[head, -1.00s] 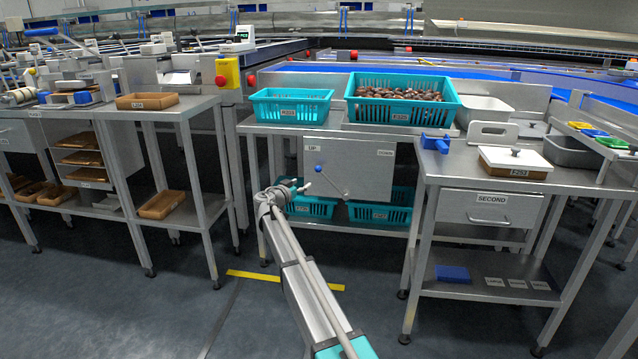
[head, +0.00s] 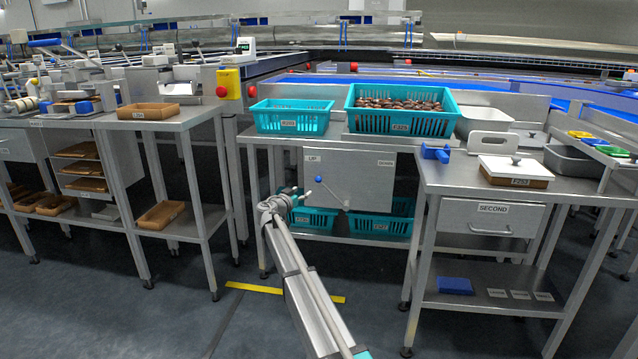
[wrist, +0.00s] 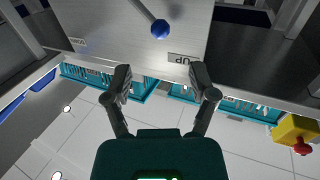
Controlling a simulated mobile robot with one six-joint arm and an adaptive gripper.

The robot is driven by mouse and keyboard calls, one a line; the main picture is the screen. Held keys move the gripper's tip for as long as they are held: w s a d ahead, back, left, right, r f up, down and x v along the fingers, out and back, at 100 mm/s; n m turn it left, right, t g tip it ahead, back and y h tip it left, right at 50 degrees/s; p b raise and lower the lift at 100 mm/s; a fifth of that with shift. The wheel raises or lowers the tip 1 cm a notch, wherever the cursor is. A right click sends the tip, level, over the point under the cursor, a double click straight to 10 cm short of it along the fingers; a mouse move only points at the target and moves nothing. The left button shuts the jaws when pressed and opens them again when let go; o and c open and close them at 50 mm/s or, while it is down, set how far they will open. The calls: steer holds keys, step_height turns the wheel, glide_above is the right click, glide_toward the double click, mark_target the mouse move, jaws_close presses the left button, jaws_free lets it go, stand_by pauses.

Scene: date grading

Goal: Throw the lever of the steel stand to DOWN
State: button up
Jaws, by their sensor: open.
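The steel stand's front panel (head: 365,180) carries a lever with a blue ball knob (head: 318,180). The lever slants up and left from its pivot, toward the UP label (head: 312,158). The DOWN label (head: 386,163) is at the panel's upper right. In the wrist view, which is upside down, the blue knob (wrist: 160,31) and the UP label (wrist: 185,59) lie beyond my fingertips. My gripper (wrist: 160,80) is open and empty, apart from the knob. In the head view, my gripper (head: 302,192) is just left of and below the knob.
Two teal crates stand on the stand's top, the left one (head: 290,122) empty-looking and the right one (head: 400,122) full of dates. More teal crates (head: 378,226) sit below the panel. A steel table with a SECOND drawer (head: 492,212) stands close on the right, another table on the left.

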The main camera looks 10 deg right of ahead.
mark_target(319, 178)
steer(key=x, duration=1.1)
steer(key=shift+w+d, duration=0.15)
steer(key=shift+d, duration=0.05)
jaws_close()
steer(key=shift+d, duration=0.25)
steer(key=shift+a+r, duration=0.15)
steer(key=shift+a, duration=0.05)
